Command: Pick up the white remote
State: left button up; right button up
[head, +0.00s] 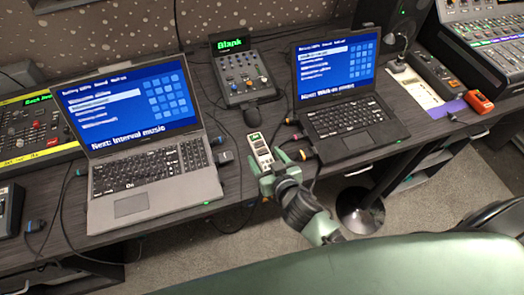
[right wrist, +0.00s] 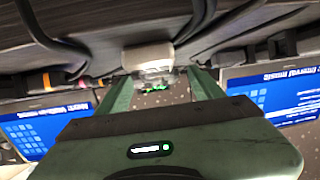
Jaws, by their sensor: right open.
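The white remote (head: 262,154) lies on the dark desk between the two laptops, its long side pointing toward the front edge. It has dark buttons and a small green part at its far end. My right gripper (head: 275,169) is open at the remote's near end, with one green finger on each side. In the right wrist view, the pale end of the remote (right wrist: 148,58) shows between the spread fingertips (right wrist: 160,76). I cannot tell whether either finger touches it. My left gripper is not in view.
A large laptop (head: 155,180) stands left of the remote and a smaller one (head: 345,122) stands right. Cables run close to the remote. A red device (head: 479,102) lies far right.

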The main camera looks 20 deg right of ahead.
aim_at(263, 151)
jog(key=x, duration=0.4)
jog(key=shift+w+d, duration=0.1)
jog(key=shift+d, duration=0.1)
jog(key=c, duration=1.3)
grip_shut()
jog(key=shift+r, duration=0.1)
